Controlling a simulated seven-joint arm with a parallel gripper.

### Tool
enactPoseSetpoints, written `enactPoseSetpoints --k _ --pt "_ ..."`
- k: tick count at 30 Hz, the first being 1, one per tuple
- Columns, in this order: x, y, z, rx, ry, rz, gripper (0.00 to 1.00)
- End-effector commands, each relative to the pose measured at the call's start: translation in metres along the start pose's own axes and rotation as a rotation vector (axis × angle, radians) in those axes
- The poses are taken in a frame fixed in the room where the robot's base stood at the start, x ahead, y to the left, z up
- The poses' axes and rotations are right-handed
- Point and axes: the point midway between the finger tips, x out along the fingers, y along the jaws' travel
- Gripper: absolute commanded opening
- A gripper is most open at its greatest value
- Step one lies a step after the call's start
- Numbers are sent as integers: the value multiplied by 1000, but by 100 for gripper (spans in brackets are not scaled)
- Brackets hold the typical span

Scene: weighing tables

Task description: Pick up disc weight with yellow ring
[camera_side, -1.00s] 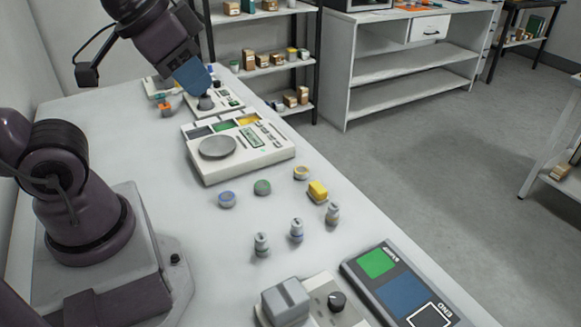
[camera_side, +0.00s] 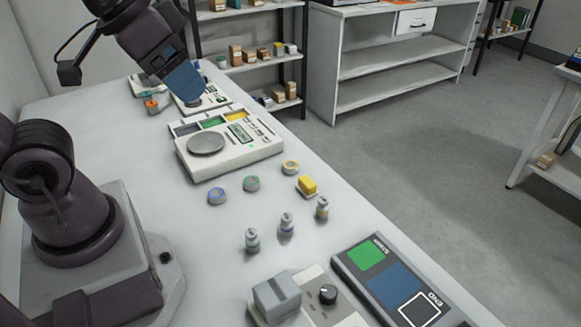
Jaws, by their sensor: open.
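The disc weight with the yellow ring (camera_side: 290,167) lies flat on the white table, right of the weighing scale. A disc with a green top (camera_side: 252,183) and a disc with a blue top (camera_side: 216,196) lie to its left in a slanting row. My gripper (camera_side: 190,98) is at the far end of the table, above a small device, well away from the yellow-ringed disc. It is open; its fingertips are hard to make out, and I see nothing held in it.
The scale (camera_side: 230,158) with a round grey pan stands between my gripper and the discs. A yellow block (camera_side: 307,186) sits close to the yellow-ringed disc. Several knobbed cylinder weights (camera_side: 287,226) stand nearer. A panel with coloured squares (camera_side: 395,285) lies at the front right.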

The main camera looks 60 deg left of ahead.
Motion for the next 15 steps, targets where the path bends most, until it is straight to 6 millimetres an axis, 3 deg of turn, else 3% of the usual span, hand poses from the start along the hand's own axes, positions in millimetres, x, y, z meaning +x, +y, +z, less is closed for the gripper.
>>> enactPoseSetpoints --k 8,11,15 --pt "5 -2 1 -9 -26 -5 72" --pt "20 -6 2 -24 -102 -11 72" --pt "48 -15 -13 -48 -228 -27 72"
